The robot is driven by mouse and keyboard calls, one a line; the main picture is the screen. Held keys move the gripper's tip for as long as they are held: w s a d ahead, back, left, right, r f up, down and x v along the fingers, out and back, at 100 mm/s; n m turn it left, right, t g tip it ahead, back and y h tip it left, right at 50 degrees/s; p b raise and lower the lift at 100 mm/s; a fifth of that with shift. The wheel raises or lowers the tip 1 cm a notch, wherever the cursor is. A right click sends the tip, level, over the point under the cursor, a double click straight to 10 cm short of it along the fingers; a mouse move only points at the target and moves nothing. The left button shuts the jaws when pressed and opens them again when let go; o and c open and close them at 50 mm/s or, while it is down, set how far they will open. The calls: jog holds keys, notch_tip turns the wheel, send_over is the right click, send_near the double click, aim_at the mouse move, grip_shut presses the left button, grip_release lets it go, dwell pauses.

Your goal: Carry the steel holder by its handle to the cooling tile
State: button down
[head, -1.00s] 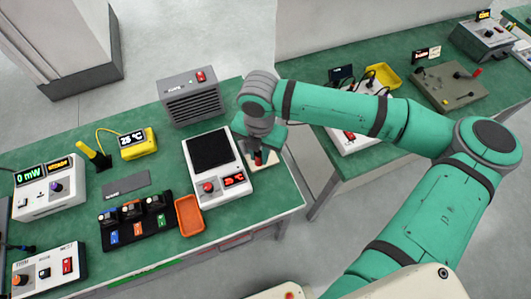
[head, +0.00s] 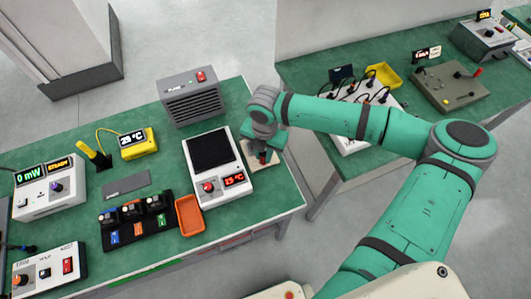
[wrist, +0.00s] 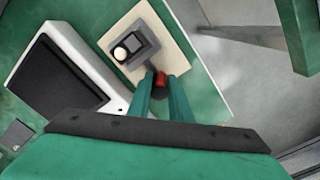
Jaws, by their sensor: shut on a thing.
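The steel holder (wrist: 139,62) shows in the wrist view as a small grey frame carrying a dark block with a pale round top. Its red handle (wrist: 160,80) points toward me, between the fingertips. My gripper (wrist: 161,84) is shut on this handle. The cream cooling tile (wrist: 175,47) lies under the holder, which is over the tile's middle and left part. I cannot tell if the holder touches the tile. In the head view my gripper (head: 264,157) and wrist hide most of the holder, and part of the tile (head: 249,150) shows beside them.
A white hot plate (head: 224,189) with a dark top stands just left of the tile. A grey fan box (head: 191,101) stands behind. An orange tray (head: 190,216) and a black rack (head: 137,231) are farther left. The bench edge is close on the right.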

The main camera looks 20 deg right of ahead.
jog(key=shift+f, duration=0.1)
jog(key=c, duration=1.6)
grip_release()
jog(key=shift+s, duration=0.1)
jog(key=shift+d, duration=0.1)
